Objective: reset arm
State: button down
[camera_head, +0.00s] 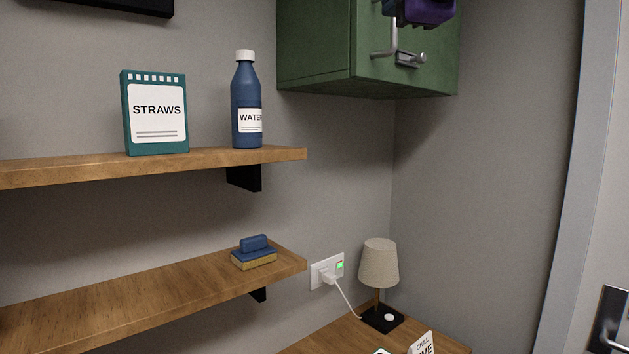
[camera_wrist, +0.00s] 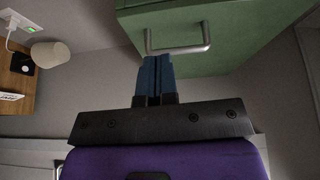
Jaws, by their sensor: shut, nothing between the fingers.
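My gripper (camera_wrist: 155,62) is shut and empty, its two blue fingers pressed together in the wrist view. The fingertips are just by the metal bar handle (camera_wrist: 180,49) of the green cabinet (camera_wrist: 235,25); I cannot tell whether they touch it. In the head view, the purple body of my gripper (camera_head: 425,12) shows at the top edge, in front of the cabinet (camera_head: 320,50), and its fingers are not clear. The handle (camera_head: 392,40) is partly covered there. The cabinet door looks closed.
An upper shelf (camera_head: 60,172) holds a straws box (camera_head: 157,112) and a blue water bottle (camera_head: 247,105). A lower shelf (camera_head: 130,300) holds a blue and yellow sponge-like item (camera_head: 254,252). A lamp (camera_head: 378,265) stands below. The space under the cabinet is clear.

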jog(key=s+d+f+n+g+h, duration=0.1)
jog(key=s+d+f+n+g, duration=0.3)
jog(key=f, duration=0.8)
jog(key=s+d+f+n+g+h, duration=0.1)
jog(key=s+d+f+n+g, duration=0.3)
jog(key=f, duration=0.8)
jog(key=s+d+f+n+g+h, duration=0.1)
jog(key=s+d+f+n+g, duration=0.3)
jog(key=s+d+f+n, duration=0.3)
jog(key=s+d+f, duration=0.1)
jog(key=s+f, duration=0.2)
jog(key=f, duration=0.2)
jog(key=shift+d+f+h, duration=0.25)
jog(key=shift+d+h, duration=0.1)
jog(key=shift+h, duration=0.05)
